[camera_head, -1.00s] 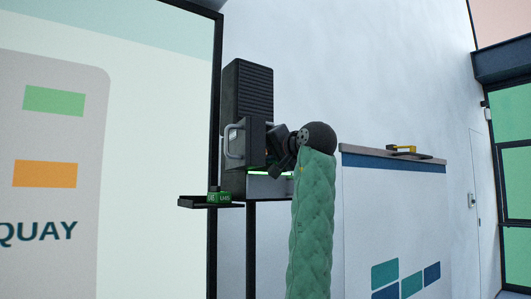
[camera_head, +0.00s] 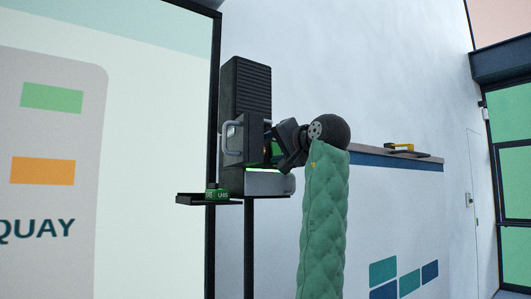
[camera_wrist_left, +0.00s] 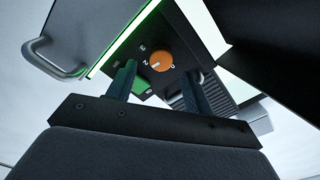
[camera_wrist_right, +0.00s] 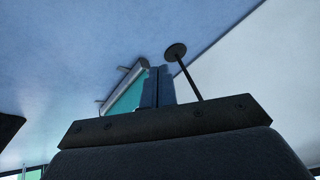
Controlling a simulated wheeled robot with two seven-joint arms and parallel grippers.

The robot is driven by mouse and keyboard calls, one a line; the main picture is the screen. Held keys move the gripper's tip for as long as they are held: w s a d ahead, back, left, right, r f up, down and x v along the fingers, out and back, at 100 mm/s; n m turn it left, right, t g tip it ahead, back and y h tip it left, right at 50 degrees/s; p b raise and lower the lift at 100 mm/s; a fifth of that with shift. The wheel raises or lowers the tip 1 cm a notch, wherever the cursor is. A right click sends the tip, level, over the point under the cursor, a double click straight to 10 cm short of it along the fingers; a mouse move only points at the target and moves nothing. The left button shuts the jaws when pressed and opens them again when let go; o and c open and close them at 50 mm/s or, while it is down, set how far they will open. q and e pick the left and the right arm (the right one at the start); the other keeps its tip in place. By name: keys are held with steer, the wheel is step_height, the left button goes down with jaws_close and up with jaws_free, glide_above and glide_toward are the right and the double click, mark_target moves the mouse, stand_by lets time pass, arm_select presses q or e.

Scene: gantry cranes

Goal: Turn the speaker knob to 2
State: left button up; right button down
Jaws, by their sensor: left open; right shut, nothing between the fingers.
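The speaker is a tall black ribbed box (camera_head: 246,90) in the head view, with a grey handle and a green-lit edge. Its orange knob (camera_wrist_left: 161,61) shows in the left wrist view on a dark panel with white numerals around it. A short white mark on the knob lies on the side of the numeral that looks like 2. My left gripper (camera_head: 273,146) is at the speaker's right side. Its open fingers (camera_wrist_left: 158,70) appear on either side of the knob; contact cannot be told. My right gripper (camera_wrist_right: 157,75) is shut and empty in the right wrist view.
A large board (camera_head: 150,150) stands close on the left. A rod with a black disc (camera_wrist_right: 176,52) shows near my right gripper.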

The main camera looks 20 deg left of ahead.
arm_select(q)
steer(key=shift+v, duration=1.9)
arm_select(e)
steer(key=shift+w+a+f, duration=0.15)
steer(key=shift+f, duration=1.55)
